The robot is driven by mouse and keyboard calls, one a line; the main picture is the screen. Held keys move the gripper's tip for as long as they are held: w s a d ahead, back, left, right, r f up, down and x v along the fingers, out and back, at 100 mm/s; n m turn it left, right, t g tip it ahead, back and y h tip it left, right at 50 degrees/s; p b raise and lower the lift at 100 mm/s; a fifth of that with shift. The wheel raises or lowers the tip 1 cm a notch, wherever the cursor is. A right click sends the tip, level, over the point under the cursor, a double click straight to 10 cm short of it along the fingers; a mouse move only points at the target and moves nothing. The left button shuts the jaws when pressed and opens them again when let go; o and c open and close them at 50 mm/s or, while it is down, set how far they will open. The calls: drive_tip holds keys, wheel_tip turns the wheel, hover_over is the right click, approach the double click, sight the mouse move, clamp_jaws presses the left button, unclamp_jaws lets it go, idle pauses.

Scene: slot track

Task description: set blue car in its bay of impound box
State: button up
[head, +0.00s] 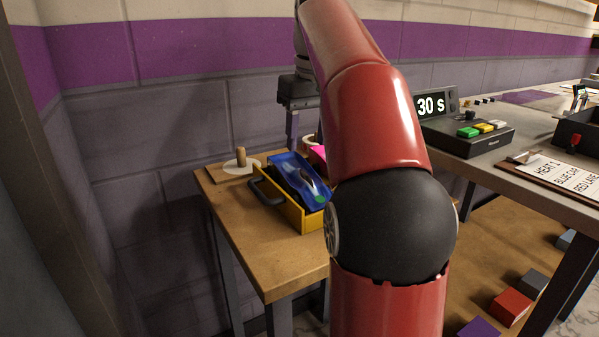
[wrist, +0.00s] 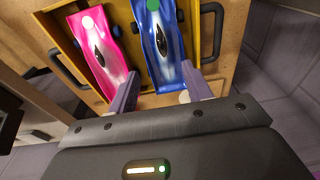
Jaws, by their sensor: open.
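The blue car (head: 303,182) is at the yellow impound box (head: 295,214) on the small wooden table. It lies lengthwise in the right-hand part of the box in the wrist view (wrist: 163,42), beside the pink car (wrist: 104,55). In the head view it looks tilted and stands above the box's near wall; whether it rests fully on the floor is unclear. My gripper (wrist: 160,88) is open, with its fingers apart near the blue car's lower end in the wrist view. In the head view my arm hides part of the box and the fingertips.
A black handle (head: 266,199) sticks out of the box's side. A round white disc with a wooden peg (head: 241,158) stands behind it. The table's front left is clear.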

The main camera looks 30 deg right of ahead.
sight(299, 168)
drive_tip(key=shift+s+d+f+t+b, duration=0.15)
drive_tip(key=shift+s+f+t+b, duration=0.15)
drive_tip(key=shift+s+t+b, duration=0.3)
drive_tip(key=shift+c, duration=1.2)
drive_tip(key=shift+s+r+t+b, duration=0.1)
drive_tip(key=shift+s+t+b, duration=0.1)
drive_tip(key=shift+t+b, duration=0.3)
drive_tip(key=shift+c, duration=1)
drive_tip(key=shift+s+a+r+t+b, duration=0.15)
drive_tip(key=shift+a+r+t+b, duration=0.2)
drive_tip(key=shift+a+b, duration=0.3)
drive_tip(key=shift+f, duration=0.15)
drive_tip(key=shift+w+b+x, duration=0.15)
drive_tip(key=shift+b+x, duration=0.4)
drive_tip(key=shift+x, duration=1.3)
drive_tip(key=shift+w+b+x, duration=0.15)
drive_tip(key=shift+b+x, duration=0.4)
drive_tip(key=shift+x, duration=1.25)
